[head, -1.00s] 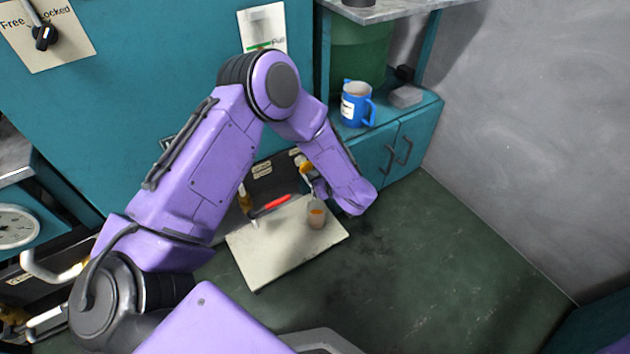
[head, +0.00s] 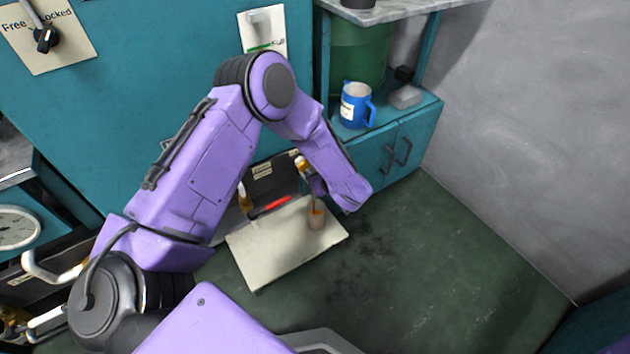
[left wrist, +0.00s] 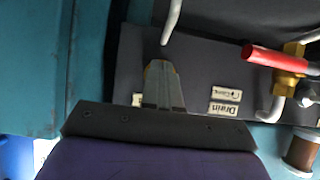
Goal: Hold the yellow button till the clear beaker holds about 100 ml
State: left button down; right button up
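The clear beaker (head: 316,217) stands on a pale board and has orange-brown liquid in it; its level cannot be read. It also shows at the lower right edge of the left wrist view (left wrist: 302,150). My left gripper (left wrist: 162,70) has its fingers together, tips against or just in front of the dark panel. A bit of yellow shows beside the fingertips; the fingers hide most of what is there, so I cannot make out the yellow button clearly. In the head view my left forearm covers part of the gripper near the panel. My right gripper is out of view.
A red-handled brass valve (left wrist: 285,60) sits right of the fingers, beside a "Drain" label (left wrist: 225,102). A pale pipe (left wrist: 171,22) hangs near the fingertips. The pale board (head: 262,262) lies on the green floor. A blue jug (head: 356,104) stands on the teal cabinet.

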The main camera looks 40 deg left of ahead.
pick_arm(q)
jog(key=s+d+p, duration=0.2)
jog(key=d, duration=0.3)
jog(key=shift+s+d, duration=0.15)
jog(key=shift+d, duration=0.15)
jog(key=shift+s+r, duration=0.1)
